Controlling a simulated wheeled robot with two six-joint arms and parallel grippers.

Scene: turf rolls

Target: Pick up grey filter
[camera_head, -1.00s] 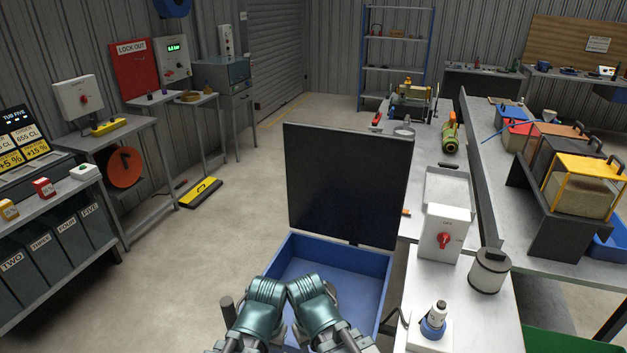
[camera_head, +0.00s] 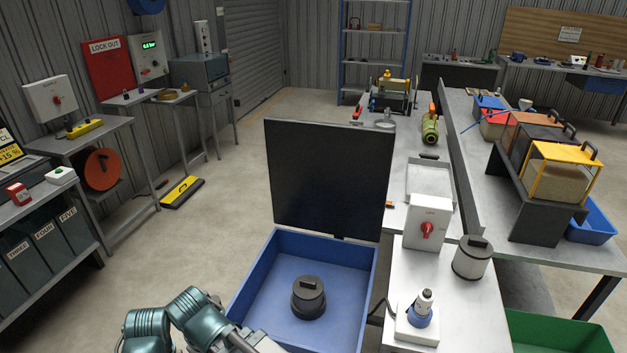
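A light grey cylinder with a dark top and handle (camera_head: 472,258) stands upright on the right-hand bench, beside a white box with a red knob. A similar dark grey, nearly black cylinder with a handle (camera_head: 308,299) stands upright inside the blue tub (camera_head: 253,273). I cannot tell for certain which one is the grey filter. Teal links of my arms show at the bottom left, by the tub's near left corner. Both grippers are out of the picture, so their fingers are hidden from me.
A dark upright panel (camera_head: 330,178) stands at the tub's back edge. The white switch box (camera_head: 427,222) and a blue-and-white device (camera_head: 421,308) flank the light cylinder on the bench (camera_head: 460,315). A green bin (camera_head: 555,332) is at lower right.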

